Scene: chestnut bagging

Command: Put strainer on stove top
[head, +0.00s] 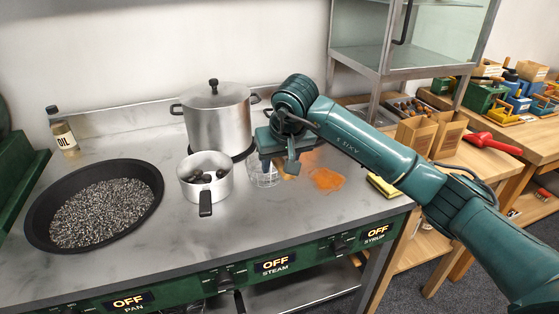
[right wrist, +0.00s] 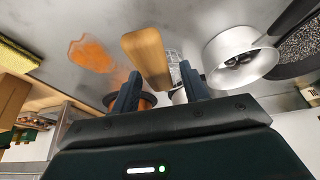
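The strainer (head: 264,173), a clear wire-mesh basket, is on the stove top (head: 225,235) right of the small pot, partly hidden by my right gripper (head: 279,164). In the right wrist view a wooden handle (right wrist: 147,55) lies between the spread fingers of my right gripper (right wrist: 160,78), with a visible gap beside the right-hand finger. Some mesh of the strainer (right wrist: 174,58) shows just beside the handle; their join is hidden. My left gripper is out of view.
A small pot (head: 206,177) with dark chestnuts stands left of the strainer, a lidded pot (head: 217,118) behind it. A wide black pan (head: 45,215) with dark grains is at left. An orange spill (head: 327,179) and a sponge (head: 384,187) lie at right. The front middle is clear.

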